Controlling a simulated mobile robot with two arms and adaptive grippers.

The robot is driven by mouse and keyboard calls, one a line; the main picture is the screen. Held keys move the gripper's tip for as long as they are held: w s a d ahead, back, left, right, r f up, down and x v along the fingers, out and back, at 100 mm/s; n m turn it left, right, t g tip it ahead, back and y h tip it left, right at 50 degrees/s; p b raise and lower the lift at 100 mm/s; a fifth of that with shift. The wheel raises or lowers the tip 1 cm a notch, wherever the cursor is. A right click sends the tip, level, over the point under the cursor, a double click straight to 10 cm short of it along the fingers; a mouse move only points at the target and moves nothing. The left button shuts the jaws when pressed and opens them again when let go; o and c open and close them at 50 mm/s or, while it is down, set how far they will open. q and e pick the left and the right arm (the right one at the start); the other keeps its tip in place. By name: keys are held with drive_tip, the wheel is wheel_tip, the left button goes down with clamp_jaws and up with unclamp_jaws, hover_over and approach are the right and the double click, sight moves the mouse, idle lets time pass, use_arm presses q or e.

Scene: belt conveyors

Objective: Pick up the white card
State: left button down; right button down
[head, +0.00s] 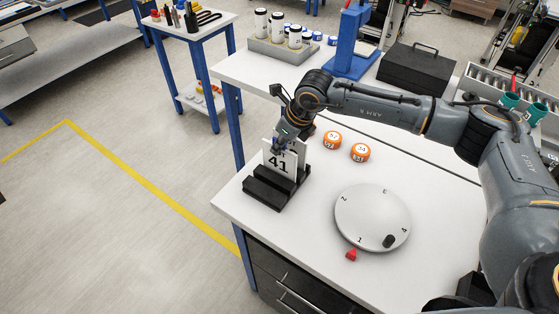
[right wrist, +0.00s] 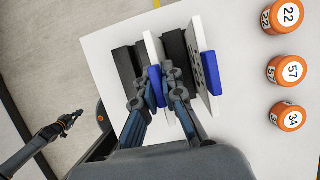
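My right gripper (head: 281,146) reaches down over the cards. In the right wrist view its fingertips (right wrist: 157,82) lie close on both sides of the left card's blue tab and appear shut on it. That card (right wrist: 152,48) is still in its slot. My left gripper (right wrist: 70,121) is empty, apart from the table, with fingers spread.
Several orange numbered pots, such as this one (head: 360,152), stand right of the holder. A round white dial (head: 372,212) with a black knob and a red pointer (head: 351,255) lies nearer. A black box (head: 420,69) and a blue stand (head: 350,45) are further back.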

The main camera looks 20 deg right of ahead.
idle(0.3)
drive_tip(key=shift+w+r, duration=0.1)
drive_tip(key=shift+r, duration=0.4)
wheel_tip(320, 180, up, 2)
drive_tip(key=shift+r+b, duration=0.1)
drive_tip(key=shift+b, duration=0.55)
drive_tip(key=s+r+b, duration=0.6)
drive_tip(key=s+r, duration=0.4)
drive_tip(key=s, duration=0.4)
drive_tip(key=shift+f, duration=0.1)
